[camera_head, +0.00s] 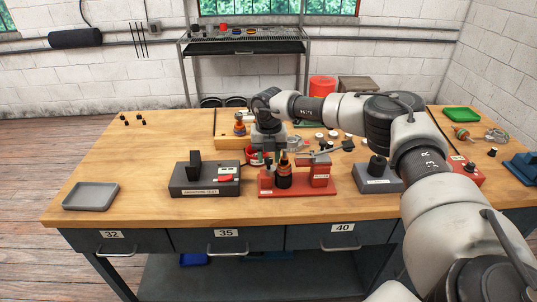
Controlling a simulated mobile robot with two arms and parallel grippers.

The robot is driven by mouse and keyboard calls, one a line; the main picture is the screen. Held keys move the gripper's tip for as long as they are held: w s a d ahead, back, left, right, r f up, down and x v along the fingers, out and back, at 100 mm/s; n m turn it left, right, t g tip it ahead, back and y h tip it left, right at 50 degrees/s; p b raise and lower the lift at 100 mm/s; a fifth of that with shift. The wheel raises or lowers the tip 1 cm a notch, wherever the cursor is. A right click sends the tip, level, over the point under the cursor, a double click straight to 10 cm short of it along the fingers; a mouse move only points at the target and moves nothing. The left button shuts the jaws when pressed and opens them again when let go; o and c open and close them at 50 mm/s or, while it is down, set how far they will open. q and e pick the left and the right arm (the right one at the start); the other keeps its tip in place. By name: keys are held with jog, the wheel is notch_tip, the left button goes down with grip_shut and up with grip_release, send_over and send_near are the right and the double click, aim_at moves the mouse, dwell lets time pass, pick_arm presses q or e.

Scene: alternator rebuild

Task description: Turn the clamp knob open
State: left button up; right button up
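My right arm comes in from the right and reaches over the bench to the middle. Its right gripper (268,145) points down behind the red fixture; its fingers are too small and hidden to tell open from shut. The red fixture (322,180) holds dark and orange upright parts, with a grey bar and a dark handle end (347,146) at its upper right. A grey block with a black knob (377,164) stands to its right. I cannot tell which of these is the clamp knob. My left gripper is not in view.
A dark tester box (205,188) stands left of the red fixture. A grey tray (91,196) lies at the front left. The left bench top is mostly clear.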

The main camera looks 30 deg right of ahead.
jog(key=shift+f, duration=0.3)
jog(key=c, duration=0.7)
jog(key=shift+o, duration=0.2)
